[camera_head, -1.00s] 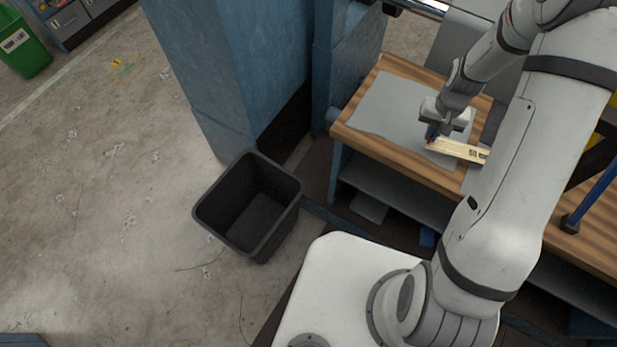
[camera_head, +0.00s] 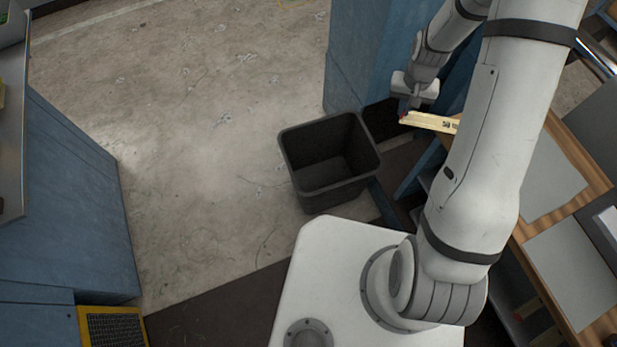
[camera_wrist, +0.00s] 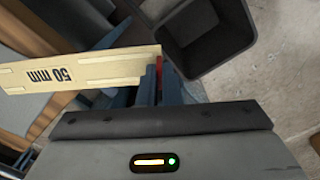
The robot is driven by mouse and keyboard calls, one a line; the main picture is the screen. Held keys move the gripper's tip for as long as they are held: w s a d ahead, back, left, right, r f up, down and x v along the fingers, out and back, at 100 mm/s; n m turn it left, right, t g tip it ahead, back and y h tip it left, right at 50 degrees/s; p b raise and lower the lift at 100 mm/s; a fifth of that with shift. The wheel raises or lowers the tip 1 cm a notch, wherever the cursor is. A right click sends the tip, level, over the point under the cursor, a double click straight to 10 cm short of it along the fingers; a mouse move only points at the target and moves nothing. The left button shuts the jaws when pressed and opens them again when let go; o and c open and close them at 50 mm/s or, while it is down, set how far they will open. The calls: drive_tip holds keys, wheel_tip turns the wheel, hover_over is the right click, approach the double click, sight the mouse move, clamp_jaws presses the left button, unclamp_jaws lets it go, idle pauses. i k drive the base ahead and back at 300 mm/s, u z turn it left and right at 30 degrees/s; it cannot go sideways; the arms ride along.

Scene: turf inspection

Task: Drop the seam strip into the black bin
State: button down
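The seam strip (camera_head: 432,123) is a pale yellow flat strip with a red end. In the wrist view the strip (camera_wrist: 80,69) shows the marking "50 mm". My gripper (camera_head: 407,113) is shut on the strip near its red end and holds it in the air, right of the black bin. In the wrist view the fingers (camera_wrist: 155,82) are close together at the strip's end. The black bin (camera_head: 335,192) stands open on the floor in front of my base, and its inside looks empty. The bin (camera_wrist: 228,62) also shows at the top of the wrist view, beside the strip's red end.
A blue pillar (camera_head: 355,60) stands behind the bin. A wooden workbench (camera_head: 575,140) with grey sheets is at the right. A blue cabinet (camera_head: 70,190) and a yellow-edged case (camera_head: 108,325) are at the left. The concrete floor (camera_head: 200,130) left of the bin is open.

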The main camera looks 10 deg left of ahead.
sight(326, 183)
drive_tip(key=z, duration=0.35)
drive_tip(key=i, duration=0.15)
drive_tip(key=u, duration=2)
drive_tip(key=k, duration=1.05)
drive_tip(key=z, duration=0.6)
drive_tip(key=i, duration=1)
